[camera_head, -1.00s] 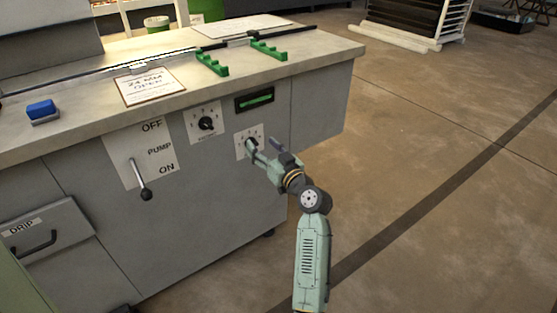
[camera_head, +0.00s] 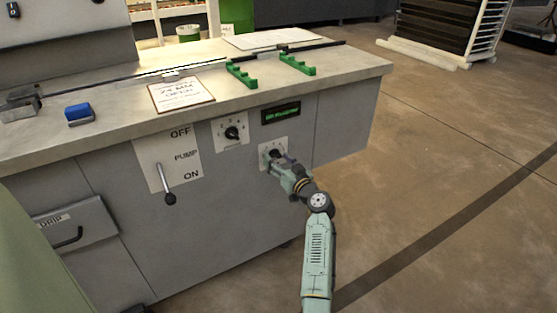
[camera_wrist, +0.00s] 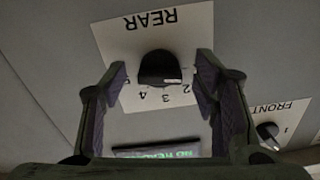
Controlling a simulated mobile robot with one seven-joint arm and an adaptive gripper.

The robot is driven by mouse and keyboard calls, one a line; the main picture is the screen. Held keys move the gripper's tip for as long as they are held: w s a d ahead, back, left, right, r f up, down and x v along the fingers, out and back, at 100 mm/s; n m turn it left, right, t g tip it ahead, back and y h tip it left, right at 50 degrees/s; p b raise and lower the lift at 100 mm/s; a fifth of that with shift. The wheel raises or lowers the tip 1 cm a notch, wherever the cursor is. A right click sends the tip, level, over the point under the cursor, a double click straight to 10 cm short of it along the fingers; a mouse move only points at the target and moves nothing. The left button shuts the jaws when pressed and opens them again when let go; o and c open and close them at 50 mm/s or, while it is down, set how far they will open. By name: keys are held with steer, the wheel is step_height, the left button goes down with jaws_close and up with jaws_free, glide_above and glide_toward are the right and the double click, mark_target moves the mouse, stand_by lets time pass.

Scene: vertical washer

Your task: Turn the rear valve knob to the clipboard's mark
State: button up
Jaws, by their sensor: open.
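The rear valve knob (camera_wrist: 158,66) is black and sits on a white plate (camera_wrist: 190,30) lettered REAR, upside down in the wrist view, with numbers around it. A pale mark shows on the knob's lower right edge, toward the numbers 2 and 3; its exact reading is unclear. My gripper (camera_wrist: 162,72) is open, one finger on each side of the knob with gaps visible. In the head view my gripper (camera_head: 284,166) is at the rear plate (camera_head: 266,150), partly covering it. The clipboard (camera_head: 181,95) lies on the counter; its writing is too blurred to read surely.
The front valve knob (camera_head: 232,132) is left of the rear one, and a display (camera_head: 281,113) with green text is above. The pump lever (camera_head: 170,197) hangs near ON. Green brackets (camera_head: 297,65) and a blue-topped block (camera_head: 79,113) sit on the counter. Open floor lies right.

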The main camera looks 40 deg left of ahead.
steer(key=shift+a, duration=0.1)
steer(key=shift+c, duration=0.5)
steer(key=c, duration=1.1)
